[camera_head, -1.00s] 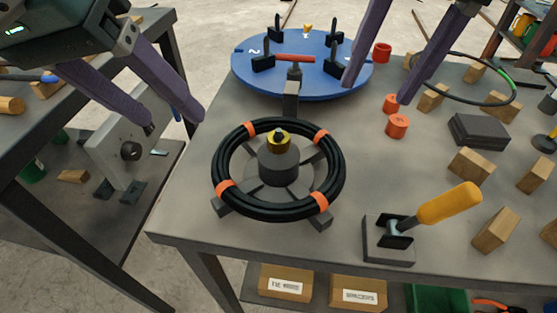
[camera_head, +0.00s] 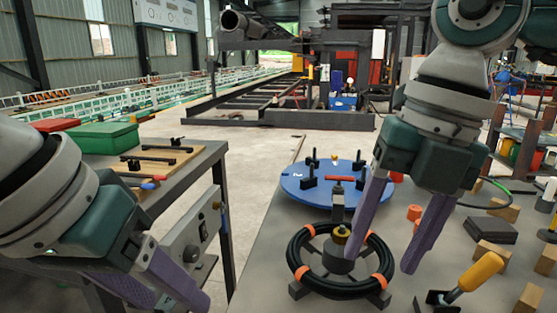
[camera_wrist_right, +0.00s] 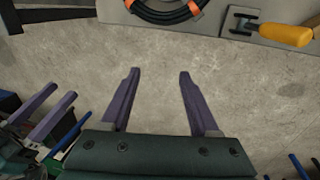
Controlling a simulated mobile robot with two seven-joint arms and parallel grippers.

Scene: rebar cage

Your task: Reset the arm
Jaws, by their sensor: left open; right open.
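My right gripper (camera_head: 382,250) has purple fingers spread apart and empty. In the head view it hangs in front of the table, overlapping the right side of the black coil. In the right wrist view its open fingers (camera_wrist_right: 159,76) point over bare concrete floor, with the table edge beyond them. My left gripper (camera_head: 178,298) is at the lower left of the head view, its purple fingers apart and empty, in front of the left table. Purple fingers (camera_wrist_right: 55,105) also show at the left of the right wrist view.
A black coil with orange bands (camera_head: 295,250) sits on a stand on the grey table (camera_head: 262,262). A blue turntable (camera_head: 305,190) is behind it. A yellow-handled clamp (camera_head: 480,272) and wooden blocks (camera_head: 492,255) are at right. A green box (camera_head: 103,137) stands on the left table.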

